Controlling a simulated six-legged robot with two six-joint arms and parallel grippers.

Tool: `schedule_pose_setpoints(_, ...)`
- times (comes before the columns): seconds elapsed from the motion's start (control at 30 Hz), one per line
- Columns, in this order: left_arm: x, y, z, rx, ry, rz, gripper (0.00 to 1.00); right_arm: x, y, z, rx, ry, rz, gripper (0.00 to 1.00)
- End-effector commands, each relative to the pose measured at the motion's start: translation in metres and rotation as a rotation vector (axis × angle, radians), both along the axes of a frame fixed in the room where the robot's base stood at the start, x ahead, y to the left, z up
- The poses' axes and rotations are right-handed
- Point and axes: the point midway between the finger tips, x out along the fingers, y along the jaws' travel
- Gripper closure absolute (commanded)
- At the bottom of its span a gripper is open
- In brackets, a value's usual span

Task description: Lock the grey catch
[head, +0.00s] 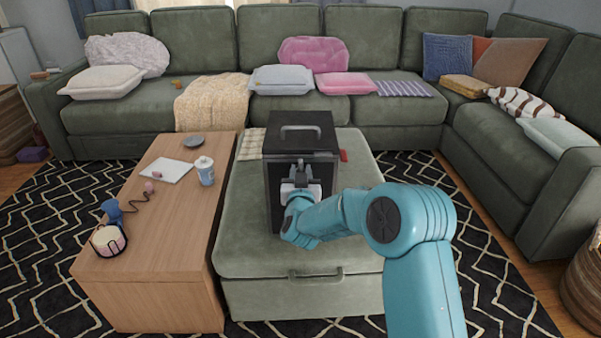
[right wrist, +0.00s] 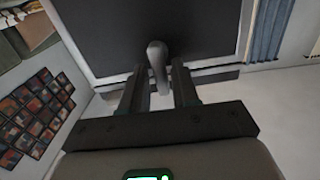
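A black box (head: 318,135) with a carrying handle on top stands on the green ottoman. My right gripper (head: 300,172) is at the box's front face, near its upper edge. In the right wrist view, the grey catch (right wrist: 157,60) is a rounded lever on the edge of the dark panel (right wrist: 110,30). Its end points down between the two fingers of my right gripper (right wrist: 159,82), which stand apart on either side of it with narrow gaps. The catch is hidden behind my gripper in the head view. My left gripper is not in view.
The green sofa (head: 195,40) stands behind.

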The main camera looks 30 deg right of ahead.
Motion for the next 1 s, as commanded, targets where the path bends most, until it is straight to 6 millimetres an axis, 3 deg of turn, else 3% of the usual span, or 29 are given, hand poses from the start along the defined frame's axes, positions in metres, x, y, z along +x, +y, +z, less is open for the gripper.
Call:
schedule_pose_setpoints(0.33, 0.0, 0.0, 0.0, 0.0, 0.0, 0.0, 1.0, -0.001, 0.001, 0.003, -0.006, -0.005, 0.0, 0.6)
schedule_pose_setpoints(0.47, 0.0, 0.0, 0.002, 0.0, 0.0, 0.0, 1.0, -0.011, 0.008, 0.003, -0.006, -0.004, 0.001, 0.6)
schedule_pose_setpoints(1.0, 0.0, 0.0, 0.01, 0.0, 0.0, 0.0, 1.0, -0.117, 0.081, 0.002, -0.005, -0.002, 0.003, 0.6)
